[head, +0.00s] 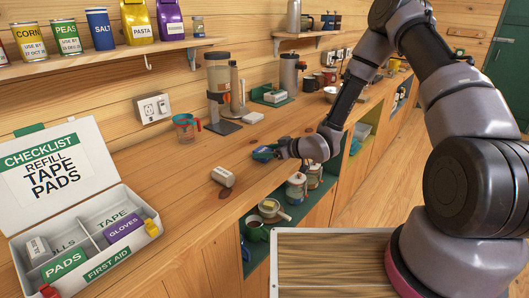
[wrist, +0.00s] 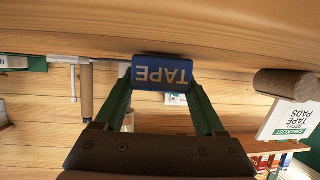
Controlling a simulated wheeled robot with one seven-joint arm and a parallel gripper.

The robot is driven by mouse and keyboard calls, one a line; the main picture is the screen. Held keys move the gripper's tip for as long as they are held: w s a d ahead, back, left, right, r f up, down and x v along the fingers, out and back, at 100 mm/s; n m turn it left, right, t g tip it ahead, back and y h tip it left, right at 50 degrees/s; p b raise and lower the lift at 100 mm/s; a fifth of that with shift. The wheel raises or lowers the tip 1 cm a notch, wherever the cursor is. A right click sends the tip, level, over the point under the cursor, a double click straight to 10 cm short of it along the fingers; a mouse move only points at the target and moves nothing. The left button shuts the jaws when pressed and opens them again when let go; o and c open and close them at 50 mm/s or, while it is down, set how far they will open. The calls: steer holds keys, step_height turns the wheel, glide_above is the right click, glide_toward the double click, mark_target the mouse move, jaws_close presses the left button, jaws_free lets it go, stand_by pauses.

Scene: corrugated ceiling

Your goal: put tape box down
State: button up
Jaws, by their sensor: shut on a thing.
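My gripper (head: 272,152) is shut on the blue tape box (head: 263,153) over the wooden counter near its front edge. In the wrist view the tape box (wrist: 161,74) sits between the green fingers, its TAPE label upside down. I cannot tell whether the box touches the counter. The open white first aid box (head: 150,229) stands at the left, its lid reading "Refill tape pads". Its TAPE compartment (head: 112,217) looks empty. A purple gloves box (head: 124,228), a green pads box (head: 64,265) and a white roll (head: 38,249) lie in other compartments.
A white roll (head: 223,176) lies on the counter between my gripper and the first aid box. Jars (head: 296,187) sit on the open shelf below the front edge. The counter's middle is mostly clear.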

steer(key=shift+f, duration=0.2)
steer(key=o, duration=1.3)
